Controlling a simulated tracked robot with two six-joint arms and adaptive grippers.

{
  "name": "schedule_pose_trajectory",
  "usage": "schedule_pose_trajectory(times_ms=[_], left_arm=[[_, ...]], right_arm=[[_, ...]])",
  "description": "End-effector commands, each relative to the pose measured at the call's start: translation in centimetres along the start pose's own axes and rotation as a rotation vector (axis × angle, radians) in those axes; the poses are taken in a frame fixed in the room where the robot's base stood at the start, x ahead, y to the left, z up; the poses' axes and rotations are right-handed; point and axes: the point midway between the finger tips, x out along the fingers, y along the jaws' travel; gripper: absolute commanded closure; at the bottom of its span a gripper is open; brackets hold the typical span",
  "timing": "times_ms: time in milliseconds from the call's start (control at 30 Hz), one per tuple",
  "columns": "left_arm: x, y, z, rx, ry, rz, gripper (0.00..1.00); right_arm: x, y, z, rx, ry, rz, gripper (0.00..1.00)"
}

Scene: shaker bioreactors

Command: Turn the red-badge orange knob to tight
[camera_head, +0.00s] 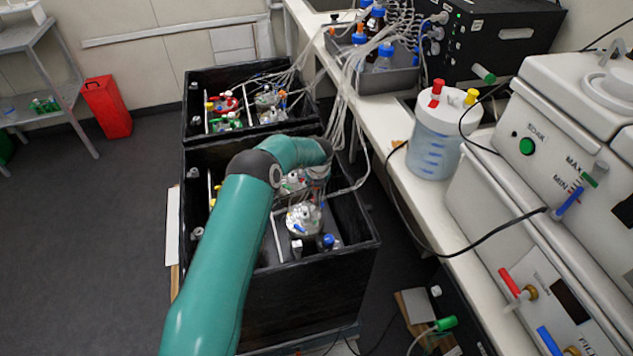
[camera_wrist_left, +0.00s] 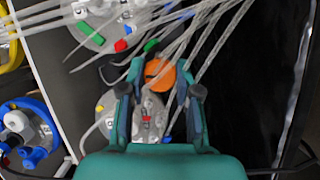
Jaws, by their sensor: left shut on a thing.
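The orange knob (camera_wrist_left: 160,75) is a round disc between the fingertips of my left gripper (camera_wrist_left: 159,72) in the left wrist view. The fingers stand on either side of it and are shut on it. A small red mark (camera_wrist_left: 146,118) shows below the knob, between the fingers, on a grey vessel lid (camera_wrist_left: 148,104). I cannot tell whether this mark is the knob's badge, nor how far the knob is turned. In the head view my teal left arm reaches over the near black box (camera_head: 320,290) and hides the knob. My right gripper is in neither view.
Clear tubes (camera_wrist_left: 215,50) run close beside the fingers. Another vessel lid (camera_wrist_left: 95,20) and a blue-and-white fitting (camera_wrist_left: 28,130) are nearby. In the head view a second black box (camera_head: 255,75) stands behind, and a white bench (camera_head: 400,185) runs along the right.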

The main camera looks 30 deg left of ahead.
Motion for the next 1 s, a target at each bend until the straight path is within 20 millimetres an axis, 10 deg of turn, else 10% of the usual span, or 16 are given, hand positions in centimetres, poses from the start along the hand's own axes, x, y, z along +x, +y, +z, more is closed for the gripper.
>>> schedule_pose_trajectory(times_ms=[1000], left_arm=[[0.1,0.3,0.1,0.552,-0.001,-0.23,1.0]], right_arm=[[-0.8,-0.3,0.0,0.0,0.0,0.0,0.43]])
